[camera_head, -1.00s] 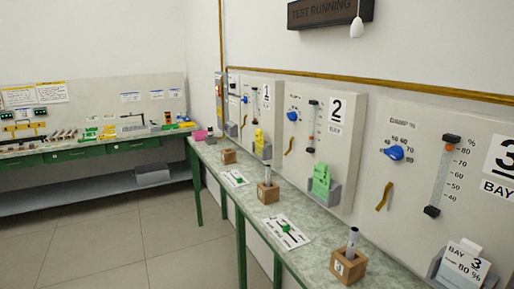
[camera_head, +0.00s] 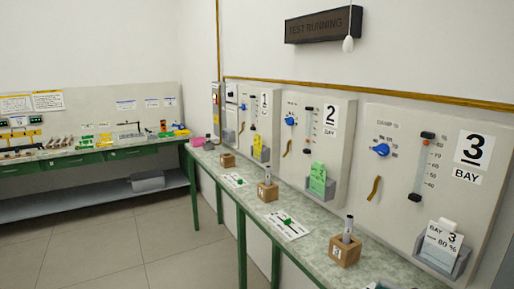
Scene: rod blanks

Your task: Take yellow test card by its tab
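A yellow card (camera_head: 257,146) stands in a grey holder (camera_head: 261,155) at the foot of the bay 1 panel (camera_head: 257,113), on the far part of the right-hand bench. It is small at this distance, and I cannot make out its tab or any writing. A green card (camera_head: 318,178) stands in the holder at bay 2, and a white card (camera_head: 442,243) reading "BAY 3 80 %" stands in the holder at bay 3. Neither of my grippers is in view.
The right-hand bench (camera_head: 215,175) bears wooden blocks, including a near one (camera_head: 345,249) with an upright rod, and white sheets (camera_head: 284,225). A second bench (camera_head: 100,157) stands along the back wall. The floor (camera_head: 95,250) at left is clear.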

